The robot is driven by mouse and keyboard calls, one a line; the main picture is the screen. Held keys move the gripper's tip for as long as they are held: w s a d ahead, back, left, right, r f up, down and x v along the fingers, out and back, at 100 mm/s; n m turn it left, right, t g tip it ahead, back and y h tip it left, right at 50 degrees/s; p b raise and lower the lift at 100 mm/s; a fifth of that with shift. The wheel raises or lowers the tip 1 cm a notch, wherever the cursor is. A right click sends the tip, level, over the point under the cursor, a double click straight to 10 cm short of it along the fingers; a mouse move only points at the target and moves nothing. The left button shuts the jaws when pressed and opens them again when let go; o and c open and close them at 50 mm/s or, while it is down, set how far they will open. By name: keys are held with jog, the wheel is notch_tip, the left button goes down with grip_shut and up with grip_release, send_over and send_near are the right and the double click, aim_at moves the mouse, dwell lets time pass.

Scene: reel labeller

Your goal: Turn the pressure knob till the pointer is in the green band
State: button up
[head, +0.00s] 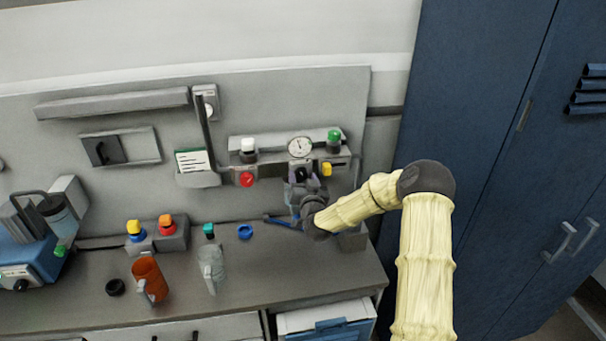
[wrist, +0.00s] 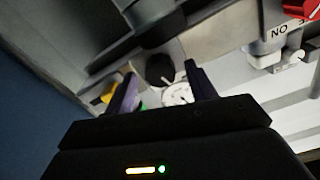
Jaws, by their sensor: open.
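The round white pressure gauge (head: 300,146) sits on the grey wall panel in the head view; its pointer and green band are too small to read. In the wrist view the gauge (wrist: 178,95) is partly hidden behind my gripper's body. The black pressure knob (wrist: 160,69) has a pale mark on it and appears between my two fingertips. In the head view the knob (head: 303,171) is just below the gauge, partly covered by the gripper. My gripper (head: 302,182) is open, with a finger on each side of the knob; I cannot tell whether they touch it.
A yellow button (head: 326,169) is close right of the gripper. A red knob (head: 247,180) is to the left. White (head: 248,145) and green (head: 334,137) caps flank the gauge. Mugs, including an orange one (head: 149,278), stand on the bench below. A blue cabinet (head: 480,120) is at right.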

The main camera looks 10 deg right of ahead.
jog(key=shift+w, duration=0.45)
jog(key=shift+c, duration=0.3)
jog(key=c, duration=0.9)
jog(key=shift+c, duration=0.2)
